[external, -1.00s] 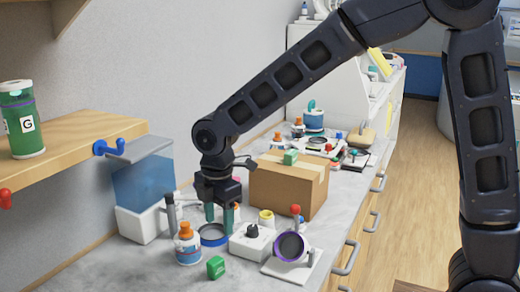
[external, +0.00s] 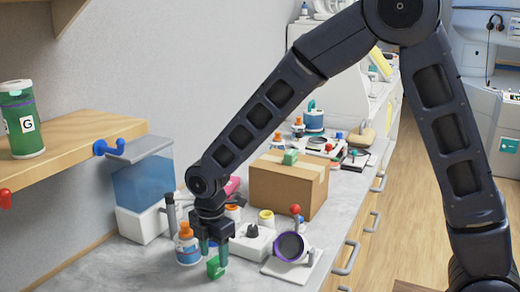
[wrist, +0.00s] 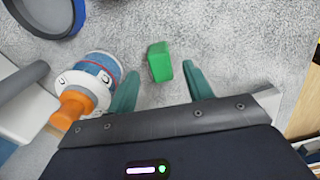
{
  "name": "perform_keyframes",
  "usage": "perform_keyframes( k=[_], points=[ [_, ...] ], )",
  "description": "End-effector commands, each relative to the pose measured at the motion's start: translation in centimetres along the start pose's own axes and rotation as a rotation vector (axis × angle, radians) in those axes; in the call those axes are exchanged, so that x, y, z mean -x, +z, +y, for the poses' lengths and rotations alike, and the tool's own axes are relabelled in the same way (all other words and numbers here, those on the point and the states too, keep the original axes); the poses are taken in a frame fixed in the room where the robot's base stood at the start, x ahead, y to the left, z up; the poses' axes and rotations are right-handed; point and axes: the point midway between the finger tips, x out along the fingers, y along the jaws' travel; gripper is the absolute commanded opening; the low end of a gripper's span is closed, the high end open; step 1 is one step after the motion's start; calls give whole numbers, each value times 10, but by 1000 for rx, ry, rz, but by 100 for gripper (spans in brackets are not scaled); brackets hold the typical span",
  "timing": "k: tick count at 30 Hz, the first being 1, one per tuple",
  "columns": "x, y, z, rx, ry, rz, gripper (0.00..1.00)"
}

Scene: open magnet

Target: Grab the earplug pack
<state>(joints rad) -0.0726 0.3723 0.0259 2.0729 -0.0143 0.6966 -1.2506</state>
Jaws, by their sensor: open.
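A small green pack (external: 215,267), which looks like the earplug pack, lies on the grey counter near its front. In the wrist view the green pack (wrist: 160,62) sits between the fingertips, a little beyond them, with a gap on both sides. My gripper (external: 214,256) is open and points down over the pack, its teal fingers on either side and not closed on it. In the external view the fingers partly overlap the pack, so their exact height above the counter is hard to tell. A similar green item (external: 290,157) lies on the cardboard box.
A white device with a black knob (external: 252,242) and a purple-ringed stand (external: 290,250) are to the right. The cardboard box (external: 288,188) is behind. Bare counter (external: 150,270) lies to the front left.

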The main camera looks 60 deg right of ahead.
Motion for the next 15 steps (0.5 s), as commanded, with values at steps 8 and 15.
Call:
perform_keyframes(
  k=[8,15],
  points=[
    [-32,2,-2,0,-2,-1,51],
    [-34,1,-2,0,1,0,51]
  ],
)
